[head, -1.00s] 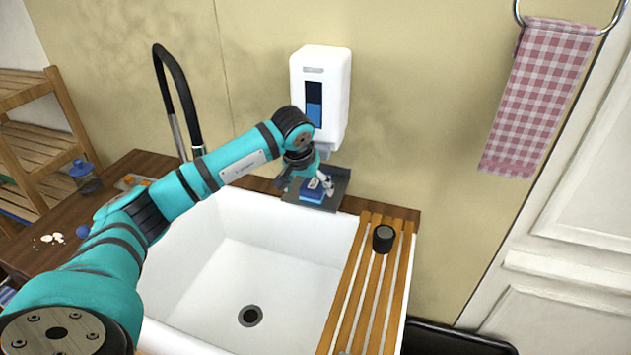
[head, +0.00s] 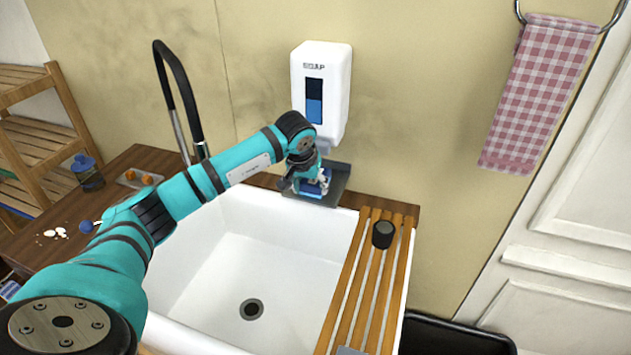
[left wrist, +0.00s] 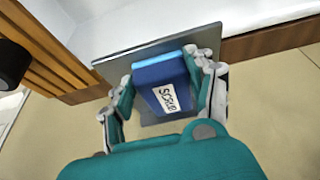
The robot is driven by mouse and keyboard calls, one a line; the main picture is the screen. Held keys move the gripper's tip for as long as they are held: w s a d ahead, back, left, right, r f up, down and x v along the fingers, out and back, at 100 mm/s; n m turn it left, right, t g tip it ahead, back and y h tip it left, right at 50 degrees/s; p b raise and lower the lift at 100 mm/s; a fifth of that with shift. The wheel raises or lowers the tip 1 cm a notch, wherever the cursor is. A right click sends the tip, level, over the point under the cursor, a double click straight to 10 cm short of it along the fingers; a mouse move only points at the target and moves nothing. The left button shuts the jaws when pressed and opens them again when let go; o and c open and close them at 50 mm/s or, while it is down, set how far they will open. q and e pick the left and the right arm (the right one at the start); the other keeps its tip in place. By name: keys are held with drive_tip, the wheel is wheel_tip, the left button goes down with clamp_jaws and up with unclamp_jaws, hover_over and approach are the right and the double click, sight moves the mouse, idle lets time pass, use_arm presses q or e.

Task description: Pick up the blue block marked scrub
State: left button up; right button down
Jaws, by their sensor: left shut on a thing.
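The blue block (left wrist: 160,84) carries a white label reading SCRUB and has a lighter blue edge. In the left wrist view it sits on a dark grey tray (left wrist: 118,62), between the two fingers of my left gripper (left wrist: 166,98). In the head view the block (head: 314,188) shows small on the tray (head: 337,185) under the wall dispenser, partly hidden by my left gripper (head: 309,181). The gripper is shut on the block from above. My right gripper is not in view.
A white sink (head: 215,275) lies in front of the tray. A slatted wooden rack (head: 365,290) with a black round object (head: 382,234) spans its right side. A white dispenser (head: 333,92) hangs just above the tray. A black faucet (head: 178,85) rises at left.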

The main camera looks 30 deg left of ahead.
sight(313, 184)
use_arm(q)
drive_tip(key=shift+r+b, duration=0.6)
drive_tip(key=shift+r, duration=0.25)
drive_tip(key=shift+d+b+v, duration=0.2)
drive_tip(key=shift+b+v, duration=0.45)
drive_tip(key=shift+v, duration=0.25)
drive_tip(key=s+d+r+b, duration=0.1)
drive_tip(key=s+d+b, duration=0.3)
drive_tip(key=s+d, duration=0.5)
drive_tip(key=shift+s+d+r, duration=0.2)
drive_tip(key=shift+s+r, duration=0.15)
drive_tip(key=shift+s, duration=1.15)
drive_tip(key=o, duration=0.6)
drive_tip(key=c, duration=0.4)
drive_tip(key=shift+c, duration=0.4)
